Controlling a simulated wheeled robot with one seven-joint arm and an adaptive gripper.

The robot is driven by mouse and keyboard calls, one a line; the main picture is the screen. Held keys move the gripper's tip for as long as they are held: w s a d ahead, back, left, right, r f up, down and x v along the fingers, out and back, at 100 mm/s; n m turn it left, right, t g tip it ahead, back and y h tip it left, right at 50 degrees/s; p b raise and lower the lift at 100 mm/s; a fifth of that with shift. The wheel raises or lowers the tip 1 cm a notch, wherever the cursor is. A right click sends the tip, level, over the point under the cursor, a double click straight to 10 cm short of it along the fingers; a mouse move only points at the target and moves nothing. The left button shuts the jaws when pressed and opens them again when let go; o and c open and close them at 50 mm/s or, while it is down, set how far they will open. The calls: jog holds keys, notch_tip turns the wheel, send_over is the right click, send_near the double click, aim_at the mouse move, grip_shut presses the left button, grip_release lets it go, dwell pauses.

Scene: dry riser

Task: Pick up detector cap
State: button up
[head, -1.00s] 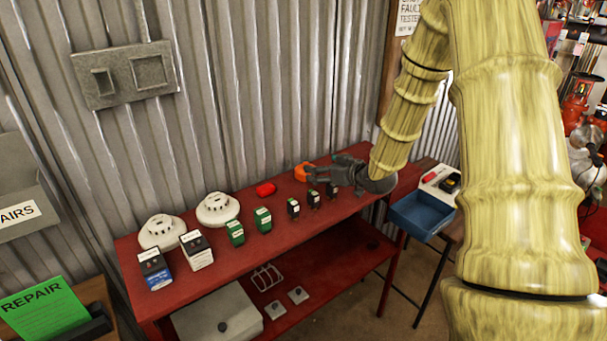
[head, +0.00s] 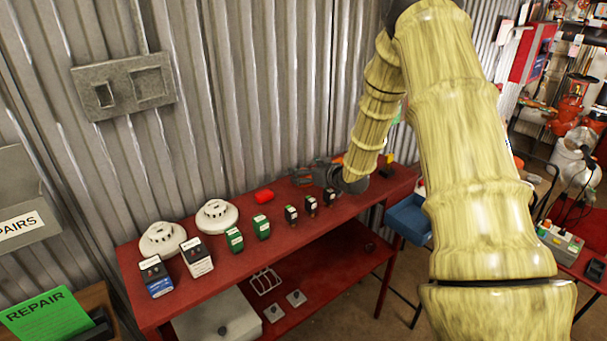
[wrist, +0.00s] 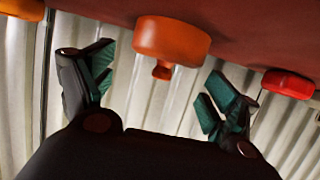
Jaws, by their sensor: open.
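An orange cap with a short stub, which looks like the detector cap (wrist: 172,40), sits on the red bench in the wrist view, where the bench appears at the top. My gripper (wrist: 160,78) is open, with one finger on each side of the cap's line. The fingers look apart from the cap, and nothing is held. In the head view my gripper (head: 318,174) is low over the far right part of the bench. Orange shows at its edge, mostly hidden by the gripper and arm.
A red cap (head: 264,196) lies left of my gripper; the wrist view shows it at right (wrist: 288,84). Small dark and green blocks stand along the red bench (head: 240,268). White detectors (head: 217,215) stand left. Corrugated wall (head: 260,90) rises close behind.

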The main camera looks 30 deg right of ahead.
jog(key=shift+x, duration=0.85)
jog(key=c, duration=0.7)
jog(key=shift+r, duration=0.1)
jog(key=shift+c, duration=0.2)
